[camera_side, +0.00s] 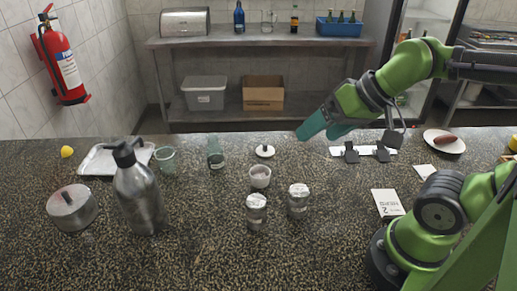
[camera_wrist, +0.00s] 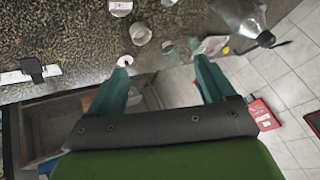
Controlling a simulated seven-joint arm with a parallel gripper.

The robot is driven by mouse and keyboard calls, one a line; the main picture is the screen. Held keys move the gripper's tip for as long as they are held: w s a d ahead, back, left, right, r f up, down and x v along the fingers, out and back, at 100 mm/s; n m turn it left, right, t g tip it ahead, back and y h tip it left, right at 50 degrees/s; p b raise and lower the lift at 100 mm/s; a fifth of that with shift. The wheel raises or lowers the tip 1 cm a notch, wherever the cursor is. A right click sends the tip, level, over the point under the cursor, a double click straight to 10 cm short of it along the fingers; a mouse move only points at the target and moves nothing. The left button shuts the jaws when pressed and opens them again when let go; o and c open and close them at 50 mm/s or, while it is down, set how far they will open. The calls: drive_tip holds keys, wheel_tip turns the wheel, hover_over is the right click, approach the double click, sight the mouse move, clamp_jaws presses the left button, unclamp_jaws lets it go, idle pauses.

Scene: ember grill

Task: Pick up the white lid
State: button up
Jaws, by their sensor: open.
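The white lid (camera_side: 265,151) is a small round disc with a dark knob, lying on the speckled counter near its back edge. In the wrist view the lid (camera_wrist: 124,60) shows close to the tip of the left finger. My gripper (camera_side: 319,131) has teal fingers and is in the air to the right of the lid, over the back of the counter. In the wrist view my gripper (camera_wrist: 160,65) has its fingers wide apart with nothing between them.
A white bowl (camera_side: 260,177) stands just in front of the lid. A green glass bottle (camera_side: 216,152) and a glass (camera_side: 166,160) are to the left. A white strip with black clips (camera_side: 365,152) lies right.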

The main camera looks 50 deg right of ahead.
drive_tip(key=shift+c, duration=0.3)
drive_tip(key=c, duration=0.6)
drive_tip(key=shift+f, duration=0.1)
drive_tip(key=g+h, duration=0.3)
drive_tip(key=g, duration=0.1)
approach(266, 145)
drive_tip(key=f, duration=0.1)
drive_tip(key=w+f, duration=0.1)
drive_tip(key=f, duration=0.1)
drive_tip(key=shift+d+m, duration=0.15)
drive_tip(key=shift+m, duration=0.15)
drive_tip(key=shift+x, duration=2.9)
